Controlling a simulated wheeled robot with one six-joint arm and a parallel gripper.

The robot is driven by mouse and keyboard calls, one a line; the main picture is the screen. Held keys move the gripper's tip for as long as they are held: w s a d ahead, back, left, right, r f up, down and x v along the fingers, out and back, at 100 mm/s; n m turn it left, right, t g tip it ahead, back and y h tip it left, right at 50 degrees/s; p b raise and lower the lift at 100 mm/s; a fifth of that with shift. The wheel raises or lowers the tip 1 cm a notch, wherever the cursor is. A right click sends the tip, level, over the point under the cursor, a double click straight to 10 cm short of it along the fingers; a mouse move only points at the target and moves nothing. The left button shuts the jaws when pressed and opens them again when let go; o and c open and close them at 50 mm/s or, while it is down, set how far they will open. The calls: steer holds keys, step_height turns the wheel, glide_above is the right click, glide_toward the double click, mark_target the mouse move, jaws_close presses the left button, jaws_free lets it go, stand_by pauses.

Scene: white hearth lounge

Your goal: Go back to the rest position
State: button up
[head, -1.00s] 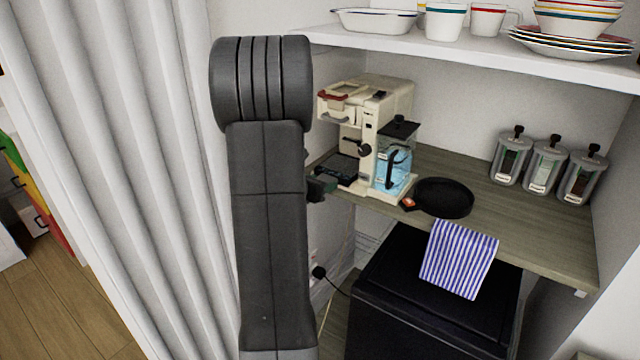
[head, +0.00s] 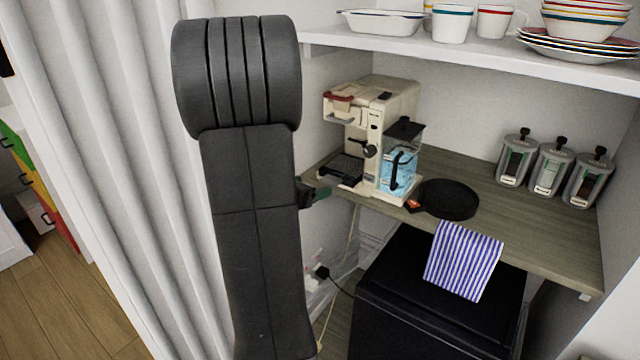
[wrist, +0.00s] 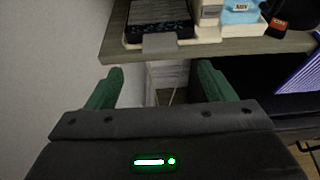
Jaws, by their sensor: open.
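My gripper (wrist: 160,88) is open in the wrist view, its two green fingers wide apart with nothing between them. It is in front of and below the edge of the wooden counter (wrist: 205,49). In the head view, my arm hides most of my gripper; a green fingertip (head: 322,193) shows just right of the arm, near the counter's left front edge. The cream coffee machine (head: 372,115) stands upright on the counter, beyond my gripper. Its dark drip tray (wrist: 158,18) shows at the top of the wrist view.
A round black tray (head: 450,199) lies on the counter (head: 545,235). Several canisters (head: 551,170) stand behind. A striped towel (head: 462,260) hangs at the counter's front, above a black cabinet (head: 400,310). A white shelf (head: 470,50) holds dishes. White curtain folds (head: 110,150) are at left.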

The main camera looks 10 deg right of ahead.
mark_target(327, 183)
steer(key=v, duration=0.6)
steer(key=shift+w+f, duration=0.1)
steer(key=x, duration=1.4)
steer(key=shift+b, duration=0.35)
steer(key=shift+r, duration=0.2)
steer(key=shift+s+a, duration=0.1)
steer(key=shift+s, duration=0.1)
